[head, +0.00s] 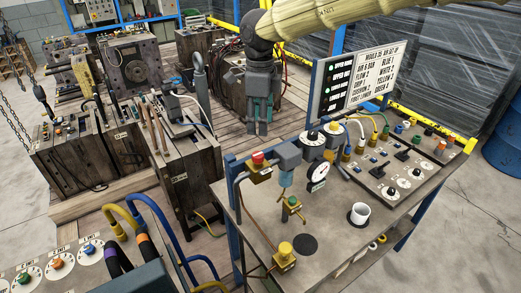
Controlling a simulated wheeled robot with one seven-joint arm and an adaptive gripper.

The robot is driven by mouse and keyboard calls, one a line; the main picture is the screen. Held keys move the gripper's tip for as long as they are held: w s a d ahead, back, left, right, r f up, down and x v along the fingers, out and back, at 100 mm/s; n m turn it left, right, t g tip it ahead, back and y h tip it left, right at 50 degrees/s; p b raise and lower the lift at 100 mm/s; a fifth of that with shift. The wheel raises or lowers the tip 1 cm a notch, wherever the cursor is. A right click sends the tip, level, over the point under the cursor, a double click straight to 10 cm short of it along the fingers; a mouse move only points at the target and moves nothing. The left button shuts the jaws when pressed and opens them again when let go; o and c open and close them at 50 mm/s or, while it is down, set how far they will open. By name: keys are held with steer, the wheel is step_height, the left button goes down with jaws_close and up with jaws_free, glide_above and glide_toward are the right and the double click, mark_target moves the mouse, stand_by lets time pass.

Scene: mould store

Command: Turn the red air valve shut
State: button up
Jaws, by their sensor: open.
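A red knob (258,158) sits on a yellow fitting at the back left corner of the grey bench (262,238). It is the only red-topped fitting at the air pipework, and it is too small to tell how far it is turned. A grey regulator with a blue bowl (287,178) is just right of it. My gripper (257,128) hangs fingers down, open and empty, above and behind the red knob in the picture, apart from it. Nothing hides the knob from the head view.
A sign board (354,75) rises behind. Wooden mould blocks (190,165) stand left.

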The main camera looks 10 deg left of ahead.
mark_target(258, 154)
steer(key=s+f, duration=0.1)
steer(key=p, duration=0.1)
steer(key=s+f, duration=0.1)
steer(key=shift+s+a+f+p, duration=0.25)
steer(key=shift+s+f+p, duration=0.05)
steer(key=shift+f, duration=0.05)
steer(key=f, duration=0.2)
steer(key=w+f+p, duration=0.1)
steer(key=f, duration=0.1)
steer(key=w+f, duration=0.1)
steer(key=f, duration=0.1)
steer(key=shift+s+f+p, duration=0.4)
steer(key=shift+s, duration=0.1)
steer(key=shift+w+f, duration=0.4)
steer(key=shift+f, duration=0.05)
steer(key=shift+s+r, duration=0.15)
steer(key=shift+s, duration=0.05)
steer(key=shift+c, duration=1.2)
steer(key=shift+s, duration=0.1)
steer(key=c, duration=0.8)
